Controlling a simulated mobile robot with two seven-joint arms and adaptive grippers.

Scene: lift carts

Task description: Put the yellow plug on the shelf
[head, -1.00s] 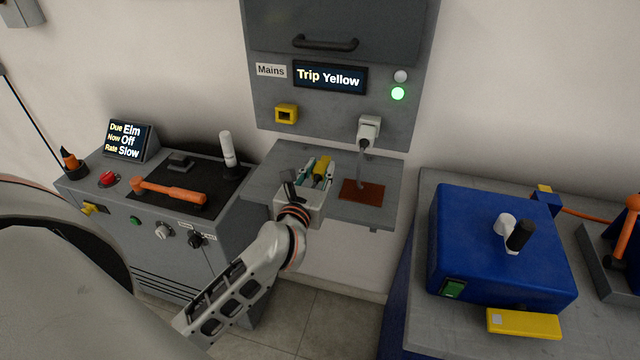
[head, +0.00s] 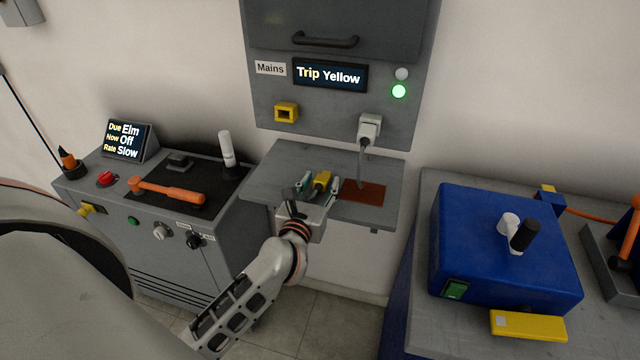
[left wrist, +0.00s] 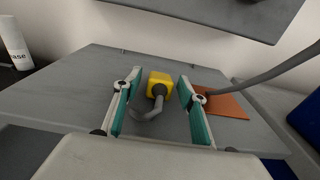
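The yellow plug (head: 322,180) is at the grey shelf (head: 277,161) below the mains panel. In the left wrist view the plug (left wrist: 159,82) appears to rest on the shelf (left wrist: 70,93), its short grey cable curling toward me. My left gripper (head: 318,184) is around the plug. Its teal-lined fingers (left wrist: 160,84) stand apart on both sides, with a visible gap to the plug on each side. My right gripper is in neither view.
A red-brown mat (head: 367,193) lies on the shelf, right of the plug. A pale plug (head: 369,127) with a hanging cable sits in the panel; the yellow socket (head: 286,112) is empty. Carts stand left and right. The shelf's left part is clear.

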